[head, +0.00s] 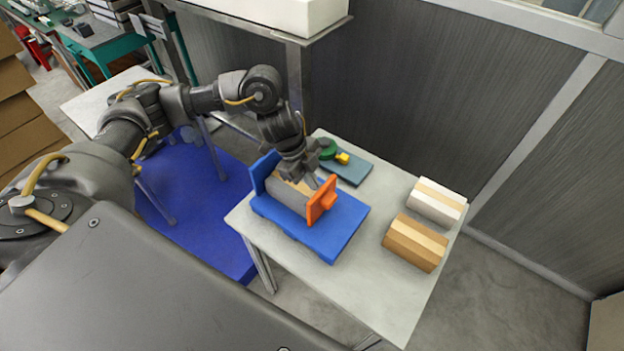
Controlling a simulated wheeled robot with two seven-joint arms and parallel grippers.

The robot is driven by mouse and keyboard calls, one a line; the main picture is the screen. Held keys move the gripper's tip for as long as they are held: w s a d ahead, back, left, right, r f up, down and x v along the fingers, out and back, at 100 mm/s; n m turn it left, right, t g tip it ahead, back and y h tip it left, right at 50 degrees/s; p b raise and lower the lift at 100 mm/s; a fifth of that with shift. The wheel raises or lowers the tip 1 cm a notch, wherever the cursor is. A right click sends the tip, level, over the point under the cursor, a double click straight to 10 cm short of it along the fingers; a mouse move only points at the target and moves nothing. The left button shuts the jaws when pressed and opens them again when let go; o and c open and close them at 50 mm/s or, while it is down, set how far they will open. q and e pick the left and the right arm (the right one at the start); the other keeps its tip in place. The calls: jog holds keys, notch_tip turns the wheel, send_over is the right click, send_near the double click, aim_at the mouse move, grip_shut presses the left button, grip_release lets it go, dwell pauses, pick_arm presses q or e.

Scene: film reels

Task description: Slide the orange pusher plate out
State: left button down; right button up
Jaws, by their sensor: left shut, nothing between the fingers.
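The orange pusher plate (322,201) stands upright at the right end of a blue fixture (343,233) on the table. It has a small orange knob on its outer face. A grey and tan block (287,197) lies in the fixture between the blue upright wall (264,171) and the orange plate. My left gripper (312,181) is above the block, close behind the top of the orange plate. Its fingers are shut and empty. I cannot tell whether the fingertips touch the block or the plate. My right gripper is out of view.
A green round part and a yellow piece (342,158) sit on a grey-blue plate (352,172) behind the fixture. A white block (437,203) and a brown block (415,242), both with tan bands, lie at the right. The table's front (375,300) is clear.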

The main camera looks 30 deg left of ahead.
pick_arm(q)
jog(key=s+d+p, duration=0.1)
jog(key=d+p, duration=0.3)
jog(key=d, duration=0.3)
dwell(2.7)
jog(key=shift+d, duration=0.15)
notch_tip(320, 180, up, 6)
jog(key=p, duration=0.6)
dwell(0.4)
